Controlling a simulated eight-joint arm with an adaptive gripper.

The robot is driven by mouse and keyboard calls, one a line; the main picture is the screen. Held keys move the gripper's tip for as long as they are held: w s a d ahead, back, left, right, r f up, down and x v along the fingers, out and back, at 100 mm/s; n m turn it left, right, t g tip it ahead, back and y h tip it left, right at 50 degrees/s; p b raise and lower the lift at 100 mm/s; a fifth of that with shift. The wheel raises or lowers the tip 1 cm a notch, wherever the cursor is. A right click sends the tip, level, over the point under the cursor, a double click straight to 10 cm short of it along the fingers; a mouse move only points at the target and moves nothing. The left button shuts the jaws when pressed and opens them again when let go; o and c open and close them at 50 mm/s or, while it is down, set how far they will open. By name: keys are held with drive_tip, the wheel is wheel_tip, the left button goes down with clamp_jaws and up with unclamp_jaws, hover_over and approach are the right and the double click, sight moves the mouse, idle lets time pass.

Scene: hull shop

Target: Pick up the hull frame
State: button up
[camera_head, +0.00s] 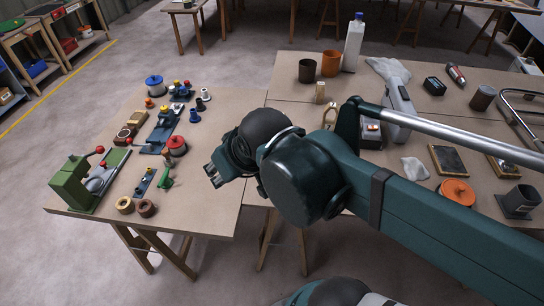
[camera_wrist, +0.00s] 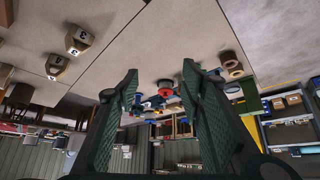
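My gripper (camera_head: 213,176) hangs above the right side of the left table in the head view. In the wrist view its two green fingers (camera_wrist: 160,105) stand wide apart with nothing between them. No piece is clearly recognisable as the hull frame. Two small light wooden pieces stand on the right table in the head view, a narrow one (camera_head: 319,92) and an arched one (camera_head: 330,115), partly behind my arm. The wrist view, which is upside down, shows wooden pieces marked with a dark figure (camera_wrist: 78,40) (camera_wrist: 56,66) left of the fingers, apart from them.
The left table (camera_head: 215,215) carries a green press (camera_head: 75,183), red and blue spools (camera_head: 177,146) (camera_head: 154,85) and several small parts on its left half. Its right half is clear. The right table holds cups (camera_head: 330,64), a white bottle (camera_head: 353,42) and an orange disc (camera_head: 457,192).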

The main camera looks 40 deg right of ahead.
drive_tip(key=w+d+f+n+g+p, duration=0.2)
drive_tip(key=w+d+n+g+p, duration=0.2)
drive_tip(key=w+d+p, duration=0.45)
drive_tip(key=d+f+n+g+p, duration=0.1)
drive_tip(key=d+f, duration=0.1)
drive_tip(key=d, duration=0.2)
drive_tip(key=w+d+f+n+g+p, duration=0.1)
drive_tip(key=d+f, duration=0.2)
drive_tip(key=d, duration=0.1)
drive_tip(key=w+d+f+n+p, duration=0.1)
drive_tip(key=d+f+p, duration=0.1)
drive_tip(key=d, duration=0.3)
drive_tip(key=shift+w+d+f+n+g, duration=0.1)
drive_tip(key=shift+w+f+n+g, duration=0.1)
drive_tip(key=shift+f+n+g, duration=0.25)
drive_tip(key=shift+s+d+f, duration=0.1)
drive_tip(key=shift+d+f, duration=0.2)
drive_tip(key=shift+f, duration=0.2)
drive_tip(key=shift+f, duration=0.1)
drive_tip(key=shift+f, duration=1.2)
drive_tip(key=shift+f, duration=0.1)
drive_tip(key=shift+s+d+f+b, duration=0.1)
drive_tip(key=shift+f+b, duration=0.75)
drive_tip(key=shift+f, duration=1.65)
